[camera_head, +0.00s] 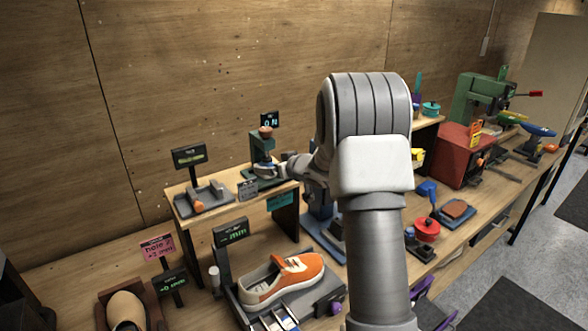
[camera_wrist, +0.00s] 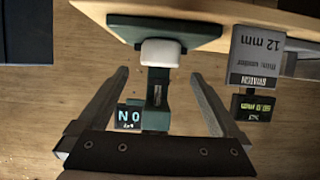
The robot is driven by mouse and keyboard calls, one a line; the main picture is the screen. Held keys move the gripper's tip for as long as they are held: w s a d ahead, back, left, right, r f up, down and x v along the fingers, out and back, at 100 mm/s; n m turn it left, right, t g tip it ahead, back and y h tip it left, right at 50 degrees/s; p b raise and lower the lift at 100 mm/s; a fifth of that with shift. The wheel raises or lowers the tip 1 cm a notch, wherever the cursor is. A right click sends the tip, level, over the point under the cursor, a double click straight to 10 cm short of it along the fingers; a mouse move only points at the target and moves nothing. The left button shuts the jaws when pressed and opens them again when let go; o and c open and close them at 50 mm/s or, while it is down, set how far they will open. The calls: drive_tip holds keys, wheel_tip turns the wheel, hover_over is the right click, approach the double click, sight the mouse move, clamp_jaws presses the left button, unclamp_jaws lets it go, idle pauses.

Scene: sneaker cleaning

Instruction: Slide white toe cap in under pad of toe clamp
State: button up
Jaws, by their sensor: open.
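The toe clamp appears to be the dark green stand (camera_head: 260,146) on the raised wooden shelf, with a brown knob and a small display reading 0 N. In the wrist view its dark green base (camera_wrist: 205,29) shows at the top. A white rounded block, which looks like the toe cap (camera_wrist: 160,53), sits at the clamp, between its base and upright part. I cannot tell whether it is under the pad, which is hidden. My gripper (camera_wrist: 160,73) is open, its two fingers apart on either side of the block. In the head view my gripper (camera_head: 277,169) is small beside the clamp.
A 12 mm sign (camera_wrist: 258,55) stands close to the right finger in the wrist view. An orange and cream sneaker (camera_head: 285,279) lies in a fixture below the shelf. A grey tray (camera_head: 205,198) is left of the clamp. A red box (camera_head: 458,155) stands far right.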

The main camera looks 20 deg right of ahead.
drive_tip(key=s+r+m+g+h, duration=0.1)
drive_tip(key=s+r+h, duration=0.1)
drive_tip(key=s+r, duration=0.35)
drive_tip(key=s+r+m+h, duration=0.1)
drive_tip(key=s+r+h, duration=0.15)
drive_tip(key=s, duration=0.65)
drive_tip(key=s+r+m+g+h, duration=0.1)
drive_tip(key=s+r+h, duration=0.1)
drive_tip(key=s+r, duration=0.45)
drive_tip(key=s+a+f+g+y, duration=0.2)
drive_tip(key=s+a, duration=0.4)
drive_tip(key=s, duration=0.5)
drive_tip(key=s+a+f+g+y, duration=0.2)
drive_tip(key=s+a, duration=0.4)
drive_tip(key=s, duration=0.6)
drive_tip(key=shift+a+f+n+g, duration=0.2)
drive_tip(key=shift+f+n+g, duration=0.2)
drive_tip(key=shift+f+g, duration=0.45)
